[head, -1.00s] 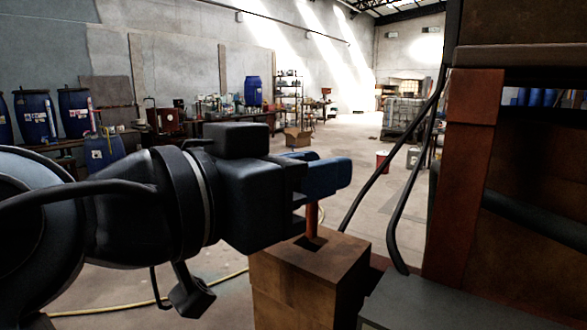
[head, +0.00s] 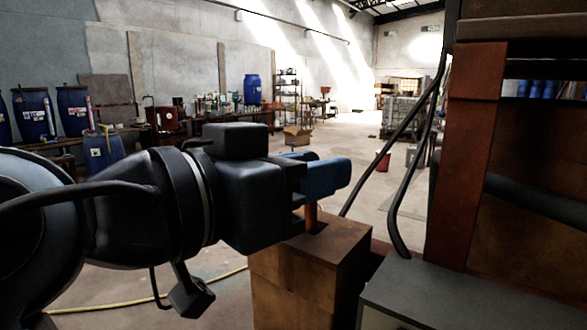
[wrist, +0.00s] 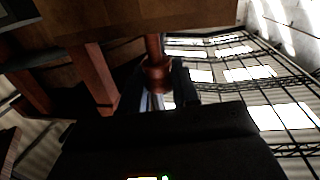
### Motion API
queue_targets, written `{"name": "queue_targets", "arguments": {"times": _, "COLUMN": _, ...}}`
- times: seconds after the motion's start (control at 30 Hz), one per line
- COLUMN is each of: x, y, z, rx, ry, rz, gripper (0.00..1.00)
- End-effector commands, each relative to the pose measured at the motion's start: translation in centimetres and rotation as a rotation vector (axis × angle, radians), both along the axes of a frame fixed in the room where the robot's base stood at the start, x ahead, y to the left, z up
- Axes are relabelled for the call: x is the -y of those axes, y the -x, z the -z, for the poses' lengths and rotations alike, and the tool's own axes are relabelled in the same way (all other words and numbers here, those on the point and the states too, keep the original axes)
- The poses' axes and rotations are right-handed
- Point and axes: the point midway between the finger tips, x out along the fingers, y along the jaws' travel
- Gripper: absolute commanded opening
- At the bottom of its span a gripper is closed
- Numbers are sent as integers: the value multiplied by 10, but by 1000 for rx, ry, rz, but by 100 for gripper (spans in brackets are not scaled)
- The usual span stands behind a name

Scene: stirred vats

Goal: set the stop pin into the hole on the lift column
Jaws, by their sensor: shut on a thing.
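The stop pin (head: 311,217) is a short orange-red rod, upright under my gripper (head: 318,180). My gripper is shut on its upper part. A brown, square-topped column (head: 300,280), which looks like the lift column, stands below with a dark square hole (head: 320,227) in its top. The pin's lower end meets the hole's near-left side in the head view; how deep it sits, I cannot tell. In the wrist view, the pin (wrist: 153,50) with its wider collar runs up to a brown surface (wrist: 120,18). The hole is hidden there.
A rust-red post (head: 472,160) and dark hoses (head: 405,190) stand right of the column. A grey box top (head: 440,290) lies at the front right. Blue drums (head: 33,115) and benches line the far left wall.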

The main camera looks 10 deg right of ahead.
Motion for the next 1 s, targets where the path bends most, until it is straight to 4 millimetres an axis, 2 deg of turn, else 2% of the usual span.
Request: {"name": "queue_targets", "arguments": {"times": 1.0, "x": 0, "y": 0, "z": 19, "rx": 0, "ry": 0, "rz": 0, "gripper": 1}}
